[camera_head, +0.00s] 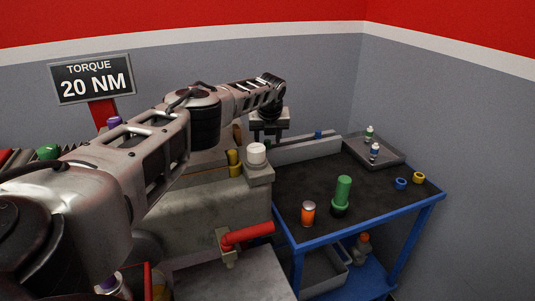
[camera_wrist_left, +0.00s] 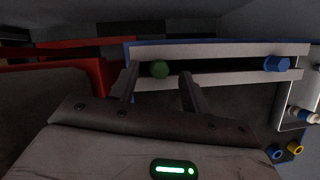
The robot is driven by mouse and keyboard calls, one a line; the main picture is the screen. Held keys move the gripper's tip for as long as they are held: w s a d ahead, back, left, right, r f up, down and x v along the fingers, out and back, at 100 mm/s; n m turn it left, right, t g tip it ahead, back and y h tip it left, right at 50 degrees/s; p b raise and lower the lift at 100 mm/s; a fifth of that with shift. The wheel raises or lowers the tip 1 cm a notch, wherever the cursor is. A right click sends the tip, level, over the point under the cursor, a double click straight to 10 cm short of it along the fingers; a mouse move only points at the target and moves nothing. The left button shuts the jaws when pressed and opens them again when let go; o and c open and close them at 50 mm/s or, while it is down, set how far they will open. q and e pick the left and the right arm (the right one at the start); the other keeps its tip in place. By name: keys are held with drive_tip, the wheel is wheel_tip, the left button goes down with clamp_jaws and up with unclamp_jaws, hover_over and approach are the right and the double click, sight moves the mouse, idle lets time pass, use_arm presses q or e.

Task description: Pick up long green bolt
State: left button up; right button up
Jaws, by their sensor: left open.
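My left gripper (camera_head: 268,128) is at the back, by the near end of a long grey rail, pointing down. A blue bolt head (camera_wrist_left: 276,64) sits farther right along the slot. A tall green cylinder (camera_head: 343,192) with a dark base stands upright on the cart's top. My right gripper is not in view.
The blue-framed cart (camera_head: 370,231) carries an orange can (camera_head: 308,213), blue and yellow rings (camera_head: 418,178), and a grey tray (camera_head: 400,158) with small bottles. A grey machine block (camera_head: 215,205) with a white cap (camera_head: 256,153) and red handle (camera_head: 247,234) stands left of the cart.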

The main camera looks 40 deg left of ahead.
use_arm(q)
drive_tip(key=shift+w+a+f, duration=0.1)
drive_tip(key=shift+f, duration=0.25)
clamp_jaws()
drive_tip(key=shift+r, duration=0.1)
